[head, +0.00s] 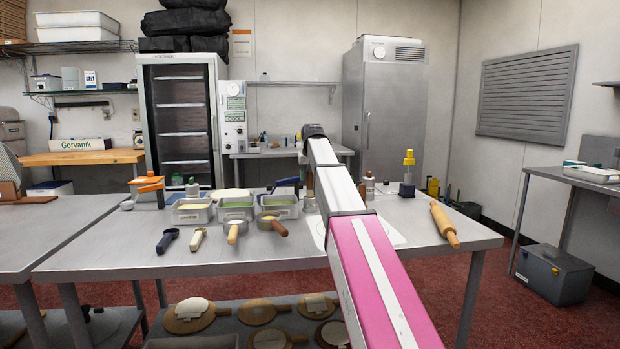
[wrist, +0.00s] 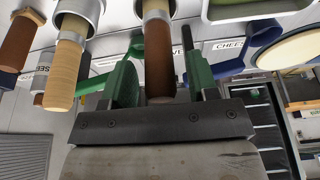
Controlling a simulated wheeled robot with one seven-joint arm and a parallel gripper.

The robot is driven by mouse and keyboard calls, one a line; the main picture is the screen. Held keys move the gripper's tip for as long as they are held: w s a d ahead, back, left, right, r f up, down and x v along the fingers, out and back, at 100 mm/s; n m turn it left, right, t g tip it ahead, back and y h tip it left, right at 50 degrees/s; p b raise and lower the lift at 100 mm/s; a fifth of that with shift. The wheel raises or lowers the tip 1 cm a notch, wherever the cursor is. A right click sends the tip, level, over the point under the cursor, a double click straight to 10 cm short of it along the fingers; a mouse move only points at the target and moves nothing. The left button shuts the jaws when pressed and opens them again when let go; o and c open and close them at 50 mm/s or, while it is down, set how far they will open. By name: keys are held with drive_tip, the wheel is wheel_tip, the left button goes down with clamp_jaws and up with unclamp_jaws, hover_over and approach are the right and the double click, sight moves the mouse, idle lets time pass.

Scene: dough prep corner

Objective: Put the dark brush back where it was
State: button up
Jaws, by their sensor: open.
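The dark brush (wrist: 159,50) shows in the wrist view as a dark brown handle with a pale band, its far end inside a round metal cup (wrist: 128,10). My gripper (wrist: 158,64) is open, with one green finger on each side of this handle. I cannot tell whether either finger touches it. A light wooden handle (wrist: 64,68) in another metal cup (wrist: 88,8) and a brown handle (wrist: 20,42) stand to its left.
A rolling pin (head: 444,223) lies at the right. The table's front left is clear.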

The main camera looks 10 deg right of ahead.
drive_tip(key=v, duration=1.1)
drive_tip(key=shift+r, duration=0.3)
drive_tip(key=shift+s, duration=0.15)
